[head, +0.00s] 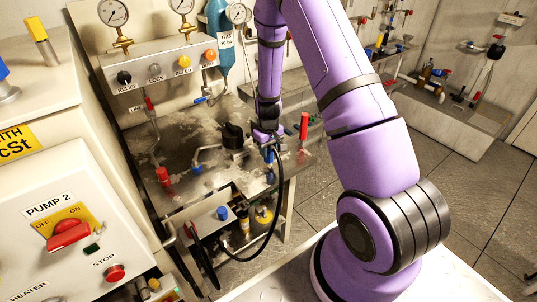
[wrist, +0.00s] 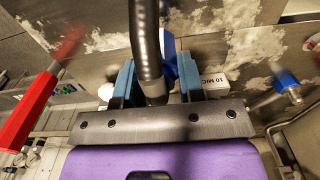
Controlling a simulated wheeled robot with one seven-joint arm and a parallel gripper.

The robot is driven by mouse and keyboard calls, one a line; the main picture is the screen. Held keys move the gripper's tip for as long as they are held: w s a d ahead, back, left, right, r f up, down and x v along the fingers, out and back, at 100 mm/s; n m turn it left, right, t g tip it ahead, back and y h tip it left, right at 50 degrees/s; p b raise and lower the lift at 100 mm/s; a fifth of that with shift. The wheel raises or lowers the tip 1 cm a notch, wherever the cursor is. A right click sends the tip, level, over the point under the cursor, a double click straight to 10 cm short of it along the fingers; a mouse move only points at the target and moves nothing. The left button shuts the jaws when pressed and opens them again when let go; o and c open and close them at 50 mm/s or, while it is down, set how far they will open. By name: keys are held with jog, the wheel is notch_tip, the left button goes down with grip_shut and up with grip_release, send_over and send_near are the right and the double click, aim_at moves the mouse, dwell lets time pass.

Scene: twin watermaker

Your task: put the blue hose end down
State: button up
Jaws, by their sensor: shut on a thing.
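My gripper (head: 268,145) is over the right part of the stained metal bench (head: 192,195). In the wrist view, its two blue fingers (wrist: 156,78) are shut on the blue hose end (wrist: 171,56). The black hose (wrist: 146,45) passes in front of the hose end and hides part of it. In the head view, the black hose (head: 278,215) hangs from my gripper past the bench's front edge and loops down towards the lower shelf. Whether the hose end touches the bench is hidden.
A red upright handle (head: 304,125) stands just right of my gripper. Red (head: 162,175) and blue (head: 196,169) fittings sit further left. A white box (wrist: 213,79) shows in the wrist view. The bench's front-left surface has bare room.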

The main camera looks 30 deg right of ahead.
jog(key=shift+f, duration=1.15)
jog(key=shift+f, duration=0.1)
jog(key=o, duration=1.1)
jog(key=shift+c, duration=0.2)
